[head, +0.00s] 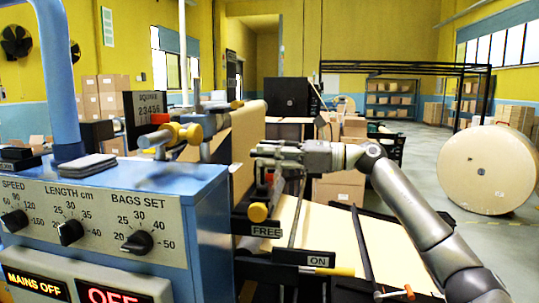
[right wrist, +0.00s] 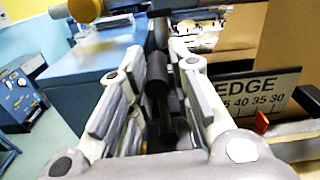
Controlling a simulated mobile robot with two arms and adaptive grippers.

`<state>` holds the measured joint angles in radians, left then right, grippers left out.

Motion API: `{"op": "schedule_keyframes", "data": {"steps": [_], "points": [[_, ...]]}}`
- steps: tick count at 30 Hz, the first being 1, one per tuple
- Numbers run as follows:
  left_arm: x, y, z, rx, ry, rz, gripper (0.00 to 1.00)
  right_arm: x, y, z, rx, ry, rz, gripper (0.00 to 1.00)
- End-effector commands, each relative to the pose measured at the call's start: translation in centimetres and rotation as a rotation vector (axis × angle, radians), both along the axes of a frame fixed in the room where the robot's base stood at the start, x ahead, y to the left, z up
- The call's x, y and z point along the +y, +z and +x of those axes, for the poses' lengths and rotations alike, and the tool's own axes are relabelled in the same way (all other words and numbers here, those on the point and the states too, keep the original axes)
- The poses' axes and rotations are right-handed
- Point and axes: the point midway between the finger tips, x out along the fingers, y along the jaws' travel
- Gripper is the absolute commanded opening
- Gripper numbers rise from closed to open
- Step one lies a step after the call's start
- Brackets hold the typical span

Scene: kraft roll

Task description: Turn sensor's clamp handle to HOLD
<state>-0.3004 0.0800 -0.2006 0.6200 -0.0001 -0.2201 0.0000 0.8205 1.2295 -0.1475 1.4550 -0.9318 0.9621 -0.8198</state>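My right gripper (head: 262,150) reaches in from the right, at the edge of the blue machine beside the hanging kraft paper. In the right wrist view its two fingers (right wrist: 155,75) stand apart. A black upright handle with a rounded end (right wrist: 160,80) shows between them; I cannot tell if they touch it. It looks like a clamp handle, but no HOLD mark is readable. A scale plate marked EDGE (right wrist: 262,95) with a red pointer (right wrist: 262,122) is to its right. In the head view a yellow knob (head: 258,212) sits above a FREE label (head: 265,231). My left gripper is not in view.
The blue machine (head: 205,195) with dials and a lit MAINS OFF sign (head: 37,284) fills the left. A yellow-ended bar (head: 335,271) lies by an ON label (head: 318,261). Brown paper (head: 320,235) runs below my right arm. A large paper roll (head: 485,170) stands at right.

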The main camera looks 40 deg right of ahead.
Motion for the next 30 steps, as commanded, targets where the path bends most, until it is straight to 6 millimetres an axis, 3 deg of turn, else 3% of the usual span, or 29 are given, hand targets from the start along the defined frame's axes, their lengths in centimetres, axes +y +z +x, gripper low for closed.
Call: {"op": "schedule_keyframes", "data": {"steps": [14, 30], "points": [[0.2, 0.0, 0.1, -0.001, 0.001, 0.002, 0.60, -0.2, 0.0, -0.4, 0.001, 0.003, 0.003, 0.39], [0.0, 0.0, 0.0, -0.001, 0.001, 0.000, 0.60, -3.6, -0.1, -4.2, 0.005, 0.003, 0.005, 0.39]]}}
